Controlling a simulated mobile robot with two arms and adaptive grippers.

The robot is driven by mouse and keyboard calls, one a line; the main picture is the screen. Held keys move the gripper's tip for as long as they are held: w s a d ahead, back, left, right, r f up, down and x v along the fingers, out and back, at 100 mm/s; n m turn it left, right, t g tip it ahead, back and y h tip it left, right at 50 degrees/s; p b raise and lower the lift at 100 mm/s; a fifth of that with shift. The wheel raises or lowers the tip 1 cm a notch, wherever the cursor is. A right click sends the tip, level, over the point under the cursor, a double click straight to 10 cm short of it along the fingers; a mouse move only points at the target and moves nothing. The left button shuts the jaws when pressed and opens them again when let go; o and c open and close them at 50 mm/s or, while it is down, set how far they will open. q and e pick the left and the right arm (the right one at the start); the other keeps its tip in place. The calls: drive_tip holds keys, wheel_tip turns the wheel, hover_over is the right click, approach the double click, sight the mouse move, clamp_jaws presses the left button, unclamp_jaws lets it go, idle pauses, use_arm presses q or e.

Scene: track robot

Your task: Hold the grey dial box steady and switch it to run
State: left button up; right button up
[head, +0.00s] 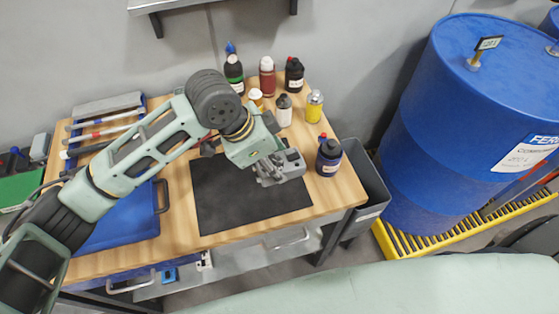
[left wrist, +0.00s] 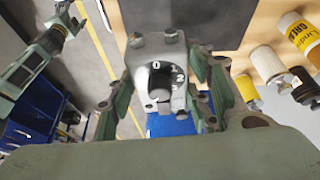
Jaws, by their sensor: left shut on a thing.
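The grey dial box (head: 292,162) is at the right part of the black mat in the head view. In the left wrist view its face (left wrist: 146,55) shows a dark round dial with white numerals, 0 at the top and 1 and 2 to its right. My left gripper (head: 270,172) is shut on the box, with a finger on each side. I cannot tell whether the box touches the mat. My right gripper (left wrist: 70,22) shows small at the upper left of the left wrist view, apart from the box.
The black mat (head: 225,205) lies on the wooden bench (head: 100,262). Several bottles stand behind it, and a dark blue bottle (head: 328,158) is close right of the box. A blue tray (head: 120,225) is at left. A grey bin (head: 368,185) and blue drum (head: 440,120) stand right.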

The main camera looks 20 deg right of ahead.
use_arm(q)
drive_tip(key=w+a+p, duration=0.2)
drive_tip(key=w+a, duration=0.3)
drive_tip(key=a, duration=0.3)
drive_tip(key=shift+w+a, duration=0.15)
drive_tip(key=shift+w, duration=0.1)
idle(0.4)
drive_tip(key=shift+f, duration=0.1)
drive_tip(key=shift+f+b, duration=2.1)
drive_tip(key=shift+f, duration=3.25)
